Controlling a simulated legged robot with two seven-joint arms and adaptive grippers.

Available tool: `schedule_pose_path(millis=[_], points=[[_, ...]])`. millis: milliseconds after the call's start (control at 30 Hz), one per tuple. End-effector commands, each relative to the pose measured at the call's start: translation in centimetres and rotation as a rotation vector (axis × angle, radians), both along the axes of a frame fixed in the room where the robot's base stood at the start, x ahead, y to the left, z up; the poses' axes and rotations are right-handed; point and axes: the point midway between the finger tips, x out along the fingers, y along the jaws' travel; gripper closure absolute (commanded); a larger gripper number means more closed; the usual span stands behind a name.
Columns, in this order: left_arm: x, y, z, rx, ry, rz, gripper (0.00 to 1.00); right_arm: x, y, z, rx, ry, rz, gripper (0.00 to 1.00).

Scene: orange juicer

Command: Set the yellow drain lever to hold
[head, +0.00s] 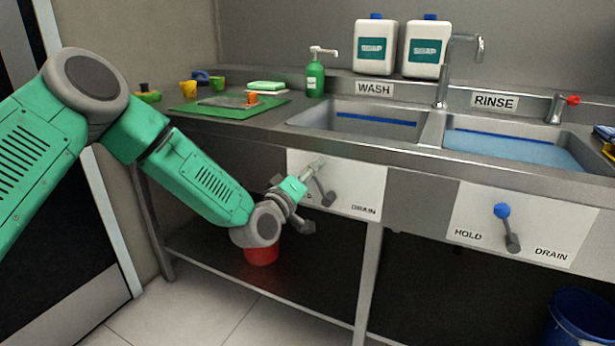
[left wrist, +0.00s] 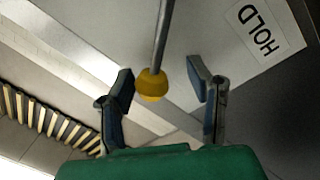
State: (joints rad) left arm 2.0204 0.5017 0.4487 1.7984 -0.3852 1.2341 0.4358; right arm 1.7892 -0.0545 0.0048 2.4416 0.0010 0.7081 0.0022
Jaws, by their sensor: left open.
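The yellow knob (left wrist: 152,86) of the drain lever sits between the two open fingers of my left gripper (left wrist: 168,88) in the left wrist view. The fingers stand apart on both sides of it, and I see no clear contact. The grey lever rod (left wrist: 163,35) runs up from the knob. In the head view my left gripper (head: 300,188) is at the white panel under the WASH basin. The lower lever rod (head: 325,188) shows beside it, rising up and left from its pivot; the gripper hides the knob. The HOLD label (left wrist: 264,30) is readable in the wrist view. My right gripper is not in view.
A second lever with a blue knob (head: 502,210) is on the RINSE panel to the right. The steel counter edge (head: 400,150) runs above both panels. A red bucket (head: 262,254) stands on the lower shelf, and a blue bin (head: 580,318) is at lower right.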

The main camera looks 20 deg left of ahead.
Motion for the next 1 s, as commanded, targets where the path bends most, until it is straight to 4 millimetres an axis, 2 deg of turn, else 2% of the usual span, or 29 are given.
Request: schedule_pose_path(millis=[167,600,800,1000], points=[[-1.5,0.1,-0.2,-0.001,0.001,-0.002,0.54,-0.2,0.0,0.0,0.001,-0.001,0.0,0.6],[-10.0,1.4,-1.5,-0.003,0.004,0.002,0.54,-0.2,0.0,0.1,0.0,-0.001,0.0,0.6],[-11.7,1.6,-1.7,-0.003,0.003,0.001,0.54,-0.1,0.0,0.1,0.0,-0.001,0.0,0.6],[-11.8,1.6,-1.7,-0.002,0.003,0.002,0.54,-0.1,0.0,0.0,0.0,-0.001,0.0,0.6]])
